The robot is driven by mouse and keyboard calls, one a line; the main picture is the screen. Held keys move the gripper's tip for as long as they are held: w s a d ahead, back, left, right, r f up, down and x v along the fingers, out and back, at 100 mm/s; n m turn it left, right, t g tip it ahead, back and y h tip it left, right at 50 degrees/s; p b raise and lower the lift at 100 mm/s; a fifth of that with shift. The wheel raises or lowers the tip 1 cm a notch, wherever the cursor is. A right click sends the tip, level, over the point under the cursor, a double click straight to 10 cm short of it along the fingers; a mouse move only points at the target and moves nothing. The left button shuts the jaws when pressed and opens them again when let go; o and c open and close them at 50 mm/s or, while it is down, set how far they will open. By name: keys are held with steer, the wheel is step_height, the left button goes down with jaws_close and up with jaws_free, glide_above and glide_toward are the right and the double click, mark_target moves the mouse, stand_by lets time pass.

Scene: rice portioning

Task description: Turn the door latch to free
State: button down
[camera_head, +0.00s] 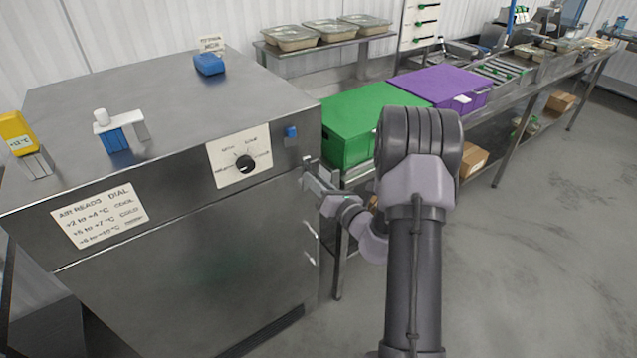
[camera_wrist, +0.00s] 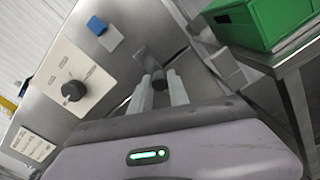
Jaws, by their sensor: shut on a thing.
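The steel cabinet (camera_head: 190,270) stands at the left with its door closed. The door latch (camera_wrist: 147,62) is a dark grey lever at the door's upper right edge; in the head view my gripper largely covers it. My gripper (camera_head: 314,178) reaches the latch from the right. In the wrist view the two pale fingers of my gripper (camera_wrist: 160,88) stand on either side of the latch's dark end and are shut on it. Which way the latch is set cannot be told clearly.
A dial panel (camera_head: 240,158) with a black knob and a blue square are on the cabinet front beside the latch. A green crate (camera_head: 345,145) and a purple crate (camera_head: 440,85) stand on the bench close behind my arm. The floor at right is clear.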

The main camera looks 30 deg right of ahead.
steer(key=shift+a+n, duration=0.25)
steer(key=shift+n, duration=0.25)
steer(key=c, duration=1.5)
jaws_free()
steer(key=s, duration=1.7)
steer(key=shift+s+d, duration=0.25)
steer(key=shift+d, duration=0.05)
